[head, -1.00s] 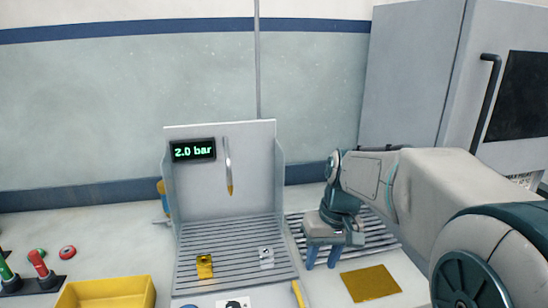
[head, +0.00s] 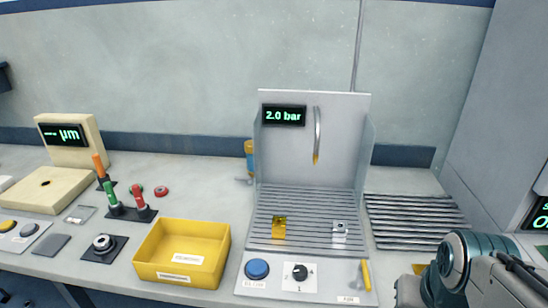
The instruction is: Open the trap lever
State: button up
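No lever in view is legibly marked as the trap. A small yellow and blue cylinder (head: 250,158) is fixed to the outer left side of the grey station (head: 314,140), with a small grey piece (head: 243,181) sticking out at its foot, perhaps a lever. A yellow lever (head: 366,274) stands at the right end of the station's front panel, above a label too small to read. My gripper shows only in part at the bottom right, right of the yellow lever and apart from it. Its fingers are out of the frame.
The station has a 2.0 bar display (head: 284,115), a hanging nozzle (head: 317,135), a blue button (head: 257,269) and a dial (head: 300,273). A yellow bin (head: 182,255) is at left; a slatted rack (head: 414,222) is at right.

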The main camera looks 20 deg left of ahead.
aim_at(250, 180)
jog(key=z, duration=1.5)
jog(key=k, duration=1)
jog(key=u, duration=1.85)
jog(key=i, duration=0.55)
jog(key=z, duration=0.05)
